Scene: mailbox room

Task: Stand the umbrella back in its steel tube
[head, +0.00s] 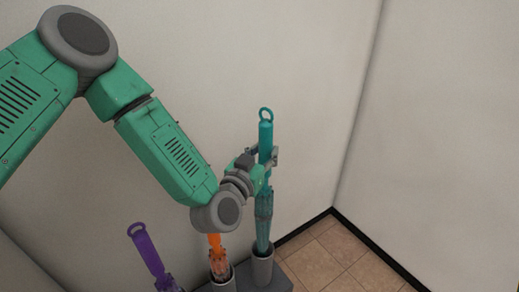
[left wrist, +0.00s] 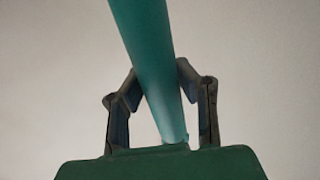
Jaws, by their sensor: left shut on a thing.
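A teal umbrella (head: 264,205) with a ring at the top of its handle stands nearly upright in the head view. My left gripper (head: 265,160) is shut on its handle, below the ring. The left wrist view shows the teal handle (left wrist: 148,65) between the two fingers (left wrist: 160,100). The umbrella's lower end is at the mouth of a grey steel tube (head: 262,268), and its tip is out of sight, seemingly inside the tube. I cannot tell how deep it sits. My right gripper is not in view.
An orange umbrella (head: 215,242) stands in another grey tube (head: 224,284) just to the left, partly behind my left arm. A purple umbrella (head: 148,252) leans farther left. The tubes stand on a dark base (head: 284,280) near the walls. Tiled floor (head: 335,262) is clear at the right.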

